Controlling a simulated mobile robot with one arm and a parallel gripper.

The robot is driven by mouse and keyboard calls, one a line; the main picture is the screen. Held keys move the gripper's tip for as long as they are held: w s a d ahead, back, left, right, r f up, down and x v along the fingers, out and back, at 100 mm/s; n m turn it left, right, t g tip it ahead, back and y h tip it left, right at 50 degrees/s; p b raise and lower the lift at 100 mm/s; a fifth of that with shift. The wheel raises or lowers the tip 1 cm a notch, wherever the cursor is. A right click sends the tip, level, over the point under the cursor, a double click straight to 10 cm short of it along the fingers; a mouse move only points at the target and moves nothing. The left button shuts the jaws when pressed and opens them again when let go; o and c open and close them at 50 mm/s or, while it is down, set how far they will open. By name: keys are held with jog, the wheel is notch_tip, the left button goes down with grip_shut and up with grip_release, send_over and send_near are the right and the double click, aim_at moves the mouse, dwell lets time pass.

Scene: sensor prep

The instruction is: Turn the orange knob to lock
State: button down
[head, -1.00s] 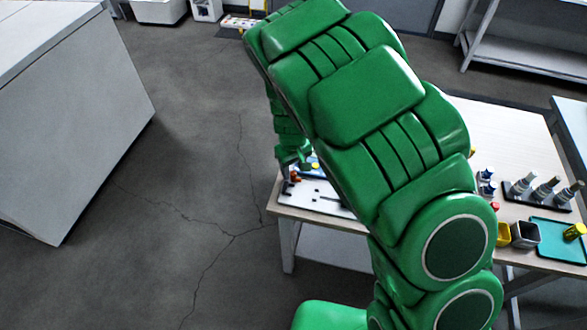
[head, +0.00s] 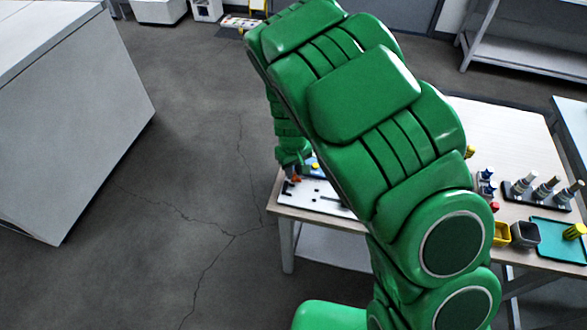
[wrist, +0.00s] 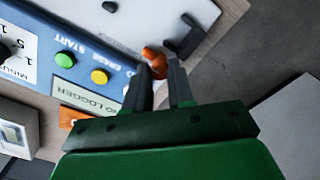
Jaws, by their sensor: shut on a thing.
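The orange knob (wrist: 154,61) shows in the wrist view at the fingertips of my gripper (wrist: 162,70), partly hidden by the dark fingers. It sits at the edge of a blue panel (wrist: 85,40) marked "LOGGER", "START" and "ERASE". My gripper is shut on the knob, with a finger on either side. In the head view my gripper (head: 291,172) is low over the table's near-left corner, and only a small bit of the orange knob (head: 297,178) shows. The knob's pointing direction is hard to read.
The panel carries a green button (wrist: 65,60), a yellow button (wrist: 99,77) and a black dial (wrist: 8,50). A dark bracket-like part (wrist: 184,38) lies beyond the fingers. Bottles (head: 545,188), small bins (head: 524,235) and a teal tray (head: 560,240) stand at the table's right.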

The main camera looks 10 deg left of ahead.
jog(key=m, duration=1.3)
jog(key=shift+w+r+m, duration=0.1)
jog(key=shift+m, duration=1.7)
jog(key=c, duration=1)
grip_release()
